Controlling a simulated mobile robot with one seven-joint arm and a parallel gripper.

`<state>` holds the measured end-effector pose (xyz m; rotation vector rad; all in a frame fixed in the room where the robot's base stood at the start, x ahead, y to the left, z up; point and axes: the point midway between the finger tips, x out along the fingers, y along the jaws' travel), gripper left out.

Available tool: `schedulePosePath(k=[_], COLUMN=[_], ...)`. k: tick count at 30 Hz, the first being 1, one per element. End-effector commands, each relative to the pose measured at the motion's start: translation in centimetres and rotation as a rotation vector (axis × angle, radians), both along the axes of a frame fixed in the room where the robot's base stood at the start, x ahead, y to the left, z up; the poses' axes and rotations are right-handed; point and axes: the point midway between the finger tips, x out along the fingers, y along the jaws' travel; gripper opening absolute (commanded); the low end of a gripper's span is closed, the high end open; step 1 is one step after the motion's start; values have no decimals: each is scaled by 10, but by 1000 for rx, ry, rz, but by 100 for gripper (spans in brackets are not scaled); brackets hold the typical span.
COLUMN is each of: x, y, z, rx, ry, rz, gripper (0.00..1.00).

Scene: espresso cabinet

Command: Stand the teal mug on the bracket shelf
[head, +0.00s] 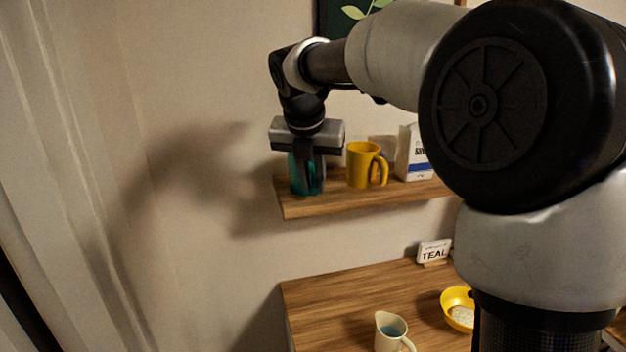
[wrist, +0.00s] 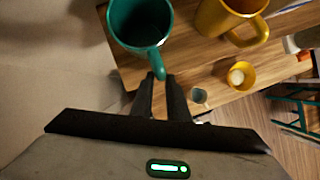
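The teal mug (head: 307,182) is upright at the left end of the wooden bracket shelf (head: 330,203), left of a yellow mug. Its base looks at or just above the board; I cannot tell whether it bears on it. In the wrist view I look down into the empty teal mug (wrist: 140,20), its handle pointing toward my gripper (wrist: 161,76). The two fingers are close together with the handle's end between their tips, and look shut on it. In the head view my gripper (head: 304,158) hangs down in front of the mug, hiding part of it.
The yellow mug (head: 360,165) stands close on the right, also in the wrist view (wrist: 215,18). A white carton (head: 413,155) is further right. Below, a counter (head: 330,300) holds a cream pitcher (head: 388,333), a yellow bowl (head: 455,299) and a "TEAL" sign (head: 434,252).

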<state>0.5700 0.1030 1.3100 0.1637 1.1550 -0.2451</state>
Motion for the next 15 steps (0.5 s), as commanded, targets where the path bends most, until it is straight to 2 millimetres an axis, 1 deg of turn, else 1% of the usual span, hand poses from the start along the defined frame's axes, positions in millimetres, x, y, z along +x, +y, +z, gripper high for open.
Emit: schedulePosePath(k=[1,2,3,11,15], x=[0,0,0,0,-4], y=[0,0,0,0,1], z=[0,0,0,1,11], rx=[0,0,0,0,0], ry=[1,1,1,0,-1], rz=[0,0,0,0,0], gripper=[24,29,31,31,31])
